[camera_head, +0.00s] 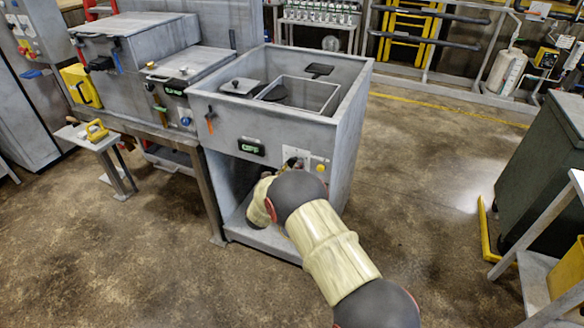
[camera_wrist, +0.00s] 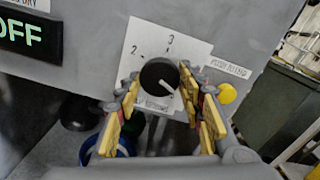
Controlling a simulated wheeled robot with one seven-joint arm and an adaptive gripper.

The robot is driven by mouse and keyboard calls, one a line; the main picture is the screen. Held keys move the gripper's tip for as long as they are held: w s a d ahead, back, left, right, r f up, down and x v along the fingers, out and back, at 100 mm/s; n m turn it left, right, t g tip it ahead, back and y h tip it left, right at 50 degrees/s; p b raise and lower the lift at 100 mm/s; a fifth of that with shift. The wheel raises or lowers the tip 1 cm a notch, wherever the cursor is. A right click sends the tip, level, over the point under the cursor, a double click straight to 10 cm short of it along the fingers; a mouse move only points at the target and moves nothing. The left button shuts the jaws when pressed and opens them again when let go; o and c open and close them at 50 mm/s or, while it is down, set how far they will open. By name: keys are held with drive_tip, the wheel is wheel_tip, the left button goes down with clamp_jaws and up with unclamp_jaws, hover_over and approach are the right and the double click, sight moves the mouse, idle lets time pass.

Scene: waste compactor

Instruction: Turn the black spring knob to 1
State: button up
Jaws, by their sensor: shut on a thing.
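The black spring knob (camera_wrist: 158,75) sits on a white dial plate (camera_wrist: 190,48) on the grey compactor front. The plate shows a 2 at upper left and a 3 at the top; the rest is partly covered. The knob's white pointer line is toward the lower right. My gripper (camera_wrist: 160,82) has its yellow-padded fingers on either side of the knob, shut on it. In the head view, the dial plate (camera_head: 299,154) shows just above my arm's end, and the fingers are mostly hidden by my wrist.
A yellow button (camera_wrist: 227,93) with a label above is right of the dial. A green-lit OFF display (camera_head: 250,147) is at left, with an orange-handled lever (camera_head: 209,122) beyond it. Below the panel is an open bay.

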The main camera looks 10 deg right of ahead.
drive_tip(key=shift+c, duration=0.9)
